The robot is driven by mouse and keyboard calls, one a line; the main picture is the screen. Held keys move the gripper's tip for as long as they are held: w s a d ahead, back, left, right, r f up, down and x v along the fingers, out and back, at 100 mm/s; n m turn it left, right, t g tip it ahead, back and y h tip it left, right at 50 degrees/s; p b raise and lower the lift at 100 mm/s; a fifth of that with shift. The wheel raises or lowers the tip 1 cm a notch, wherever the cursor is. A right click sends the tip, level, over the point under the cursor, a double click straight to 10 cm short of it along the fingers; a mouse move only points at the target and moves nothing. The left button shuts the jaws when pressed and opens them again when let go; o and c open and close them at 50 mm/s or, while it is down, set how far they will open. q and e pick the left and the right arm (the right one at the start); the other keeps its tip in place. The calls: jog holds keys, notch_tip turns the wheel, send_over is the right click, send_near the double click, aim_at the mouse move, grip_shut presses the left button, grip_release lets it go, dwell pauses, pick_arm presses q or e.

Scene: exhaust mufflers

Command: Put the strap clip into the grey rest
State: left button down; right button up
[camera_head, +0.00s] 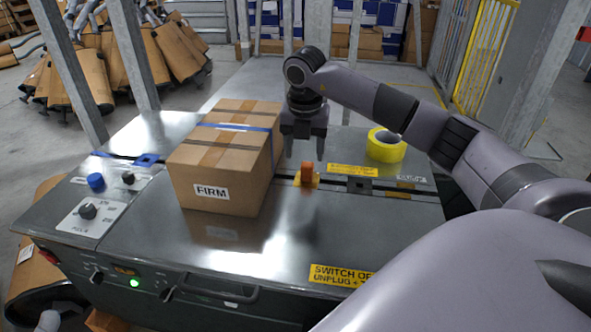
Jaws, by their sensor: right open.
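The strap clip appears to be the small orange block (307,171). It stands upright on a yellow rest (298,181) on the machine's steel top, just right of the carton. The grey rest (360,184) is a dark square pad with a small opening, to the right of the clip, and looks empty. My right gripper (305,150) points down above the orange block with its fingers apart. Nothing is between the fingers, and they look clear of the block.
A taped carton (222,170) with a blue strap stands close left of the gripper. A yellow tape roll (386,146) sits behind the grey rest. A blue rest (147,160) lies at the left. The front steel top (290,235) is clear.

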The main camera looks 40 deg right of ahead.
aim_at(307, 164)
jog(key=shift+w+d+r, duration=0.1)
jog(key=shift+d+r, duration=0.05)
jog(key=shift+d, duration=0.05)
jog(key=shift+d+f, duration=0.15)
jog(key=shift+f, duration=0.85)
jog(key=f, duration=0.1)
jog(key=d+f+b, duration=0.1)
jog(key=f, duration=0.3)
jog(key=shift+w+d, duration=0.15)
jog(key=shift+w, duration=0.25)
